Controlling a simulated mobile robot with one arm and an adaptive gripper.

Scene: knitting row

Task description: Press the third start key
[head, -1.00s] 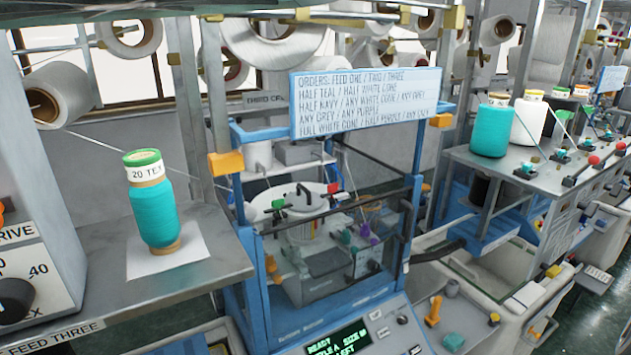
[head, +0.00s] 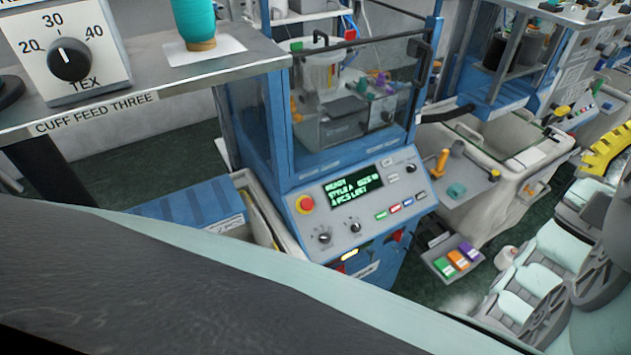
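The knitting machine's control panel (head: 365,205) slopes toward me at the centre of the head view. Its lit green-on-black display (head: 352,190) reads "READY" on top, with smaller lines I cannot fully read. A row of small keys sits to the right below it: a green key (head: 381,216), a red key (head: 395,209), a blue key (head: 408,202) and a pale key. Their labels are too small to read, so I cannot tell which is the third start key. I do not make out my gripper's fingertips in this view.
A tray with an orange-handled tool (head: 441,163) stands right. Large dark and pale-green surfaces fill the foreground.

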